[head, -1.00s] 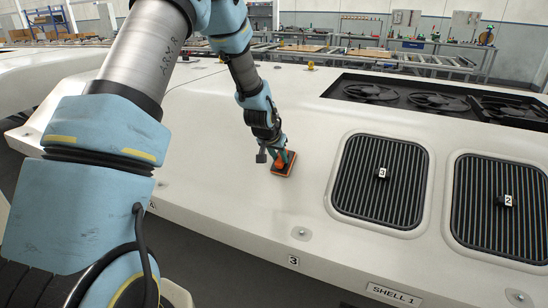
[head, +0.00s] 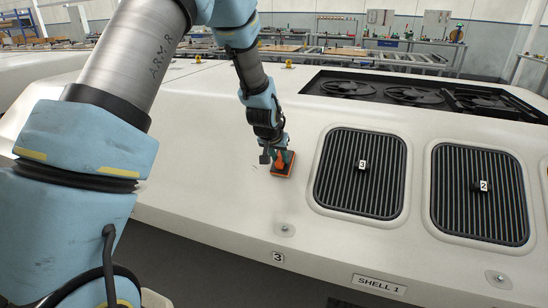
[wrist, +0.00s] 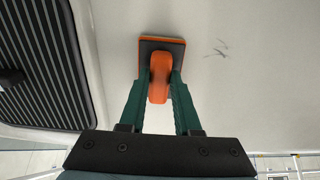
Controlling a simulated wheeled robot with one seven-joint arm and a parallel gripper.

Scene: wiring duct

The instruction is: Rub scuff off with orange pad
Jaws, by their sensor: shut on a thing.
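My gripper (wrist: 160,84) is shut on the orange handle of the pad (wrist: 160,43), which has a dark, orange-edged base. The head view also shows the pad (head: 282,164) in my gripper (head: 281,156), at or close over the white shell (head: 215,175), left of the grille marked 3. I cannot tell whether the pad touches the shell. The scuff (wrist: 220,49) is a few thin dark strokes on the white surface, right of the pad and apart from it in the wrist view.
The grille marked 3 (head: 361,174) is close to the pad, and the grille marked 2 (head: 480,195) stands further right. Dark fans (head: 412,94) sit in a recess behind. A bolt (head: 285,230) lies nearer the front edge.

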